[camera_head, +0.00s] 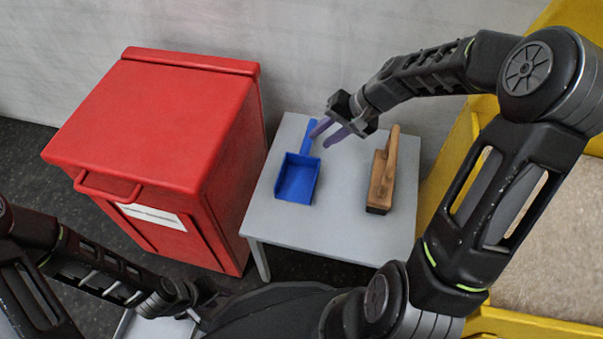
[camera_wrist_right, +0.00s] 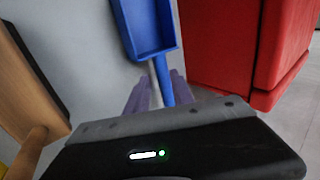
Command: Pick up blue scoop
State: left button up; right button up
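The blue scoop (camera_head: 297,179) lies on the small grey table, its pan toward me and its handle toward the wall. My right gripper (camera_head: 326,132) is at the handle, with its purple fingers apart. In the right wrist view the scoop (camera_wrist_right: 147,28) is ahead of the right gripper (camera_wrist_right: 157,92), and its handle runs between the open fingers. I see no finger clearly pressed on the handle. My left gripper (camera_head: 180,299) is low at the left, far from the scoop; its fingers are not clear.
A wooden brush (camera_head: 382,178) lies on the grey table (camera_head: 335,222), right of the scoop. A red lidded bin (camera_head: 160,120) stands close on the left. A yellow container (camera_head: 462,150) is at the right, and a wall (camera_head: 300,50) is behind. The table's front is clear.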

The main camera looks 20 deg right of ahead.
aim_at(308, 147)
jog(key=shift+b+x, duration=0.4)
jog(key=shift+x, duration=0.9)
jog(key=b+x, duration=0.2)
jog(key=x, duration=0.3)
jog(key=shift+a, duration=0.1)
jog(key=shift+c, duration=0.4)
grip_shut()
